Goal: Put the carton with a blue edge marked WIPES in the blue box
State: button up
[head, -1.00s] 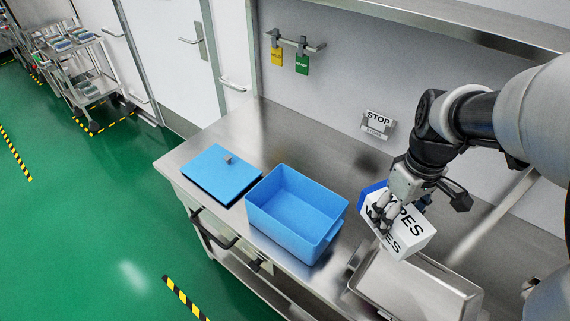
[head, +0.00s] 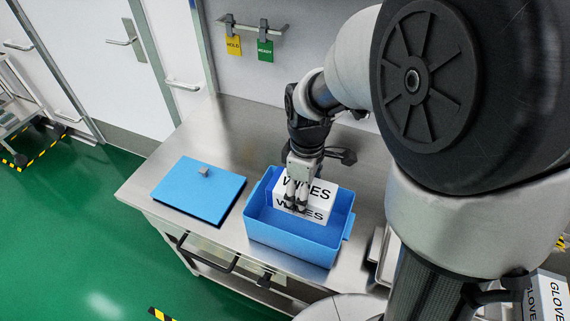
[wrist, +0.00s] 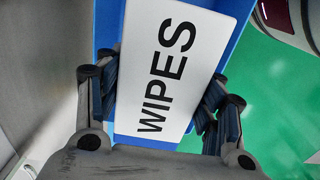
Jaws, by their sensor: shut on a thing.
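The white carton marked WIPES (head: 307,193) is between the fingers of my gripper (head: 297,203), at the opening of the blue box (head: 292,247). Its lower part is inside the box walls; whether it touches the floor of the box I cannot tell. In the wrist view the carton (wrist: 172,75) shows its WIPES face, with my gripper's fingers (wrist: 160,105) shut on its two sides. Blue box surfaces (wrist: 107,30) show around it.
The blue lid (head: 198,190) with a small grey knob lies on the steel bench (head: 160,165), left of the box. A carton marked GLOVES (head: 553,297) is at the lower right. Yellow and green tags (head: 265,50) hang on the wall.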

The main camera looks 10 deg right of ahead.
notch_tip(320, 180, down, 12)
jog(key=b, duration=0.3)
jog(key=shift+w+b, duration=0.1)
jog(key=shift+b, duration=0.3)
jog(key=shift+r, duration=0.15)
jog(key=o, duration=0.8)
jog(key=shift+f, duration=0.25)
jog(key=o, duration=0.4)
jog(key=shift+r, duration=0.1)
jog(key=shift+o, duration=0.2)
